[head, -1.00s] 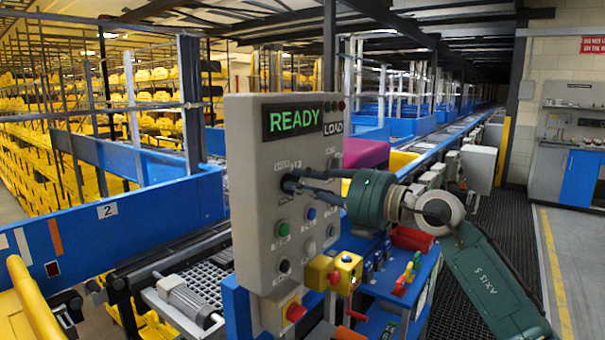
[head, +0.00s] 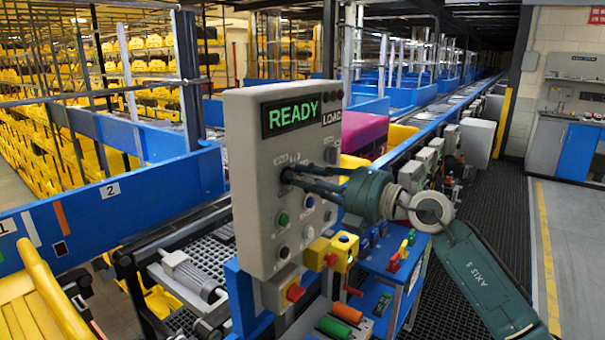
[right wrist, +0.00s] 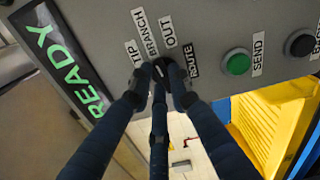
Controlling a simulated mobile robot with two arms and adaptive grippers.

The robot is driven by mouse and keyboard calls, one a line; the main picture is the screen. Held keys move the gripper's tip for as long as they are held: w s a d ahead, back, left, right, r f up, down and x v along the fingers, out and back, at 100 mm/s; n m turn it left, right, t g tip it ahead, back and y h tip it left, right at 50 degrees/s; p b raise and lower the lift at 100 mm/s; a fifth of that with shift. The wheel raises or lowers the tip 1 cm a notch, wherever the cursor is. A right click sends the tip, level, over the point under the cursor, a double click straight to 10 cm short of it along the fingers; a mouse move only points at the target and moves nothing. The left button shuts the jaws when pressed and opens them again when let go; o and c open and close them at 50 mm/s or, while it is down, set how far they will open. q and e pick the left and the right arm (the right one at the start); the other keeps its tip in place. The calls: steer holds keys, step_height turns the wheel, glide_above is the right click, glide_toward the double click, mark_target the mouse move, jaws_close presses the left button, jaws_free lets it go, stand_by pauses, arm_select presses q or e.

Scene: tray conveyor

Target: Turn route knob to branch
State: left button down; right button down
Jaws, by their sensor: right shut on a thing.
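The grey control panel (head: 252,150) stands upright in the middle of the head view, with a green READY display (head: 293,115) at its top. My right gripper (head: 290,175) reaches it from the right, its fingers at the panel's face. In the right wrist view the fingers of my right gripper (right wrist: 160,84) are closed around the small dark route knob (right wrist: 159,69). The labels TIP, BRANCH and OUT (right wrist: 167,33) fan around the knob, with ROUTE beside it. The fingers partly cover the knob, so I cannot tell surely where its pointer aims. My left gripper is not in view.
Push buttons (head: 283,219) sit below the knob, close under my right gripper. A yellow box with a red button (head: 341,252) juts out at the panel's lower right. A magenta bin (head: 365,134) and the conveyor line lie behind. The dark mat (head: 500,200) at right is clear.

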steer(key=c, duration=1.6)
jaws_free()
steer(key=shift+d, duration=0.15)
steer(key=v, duration=1.2)
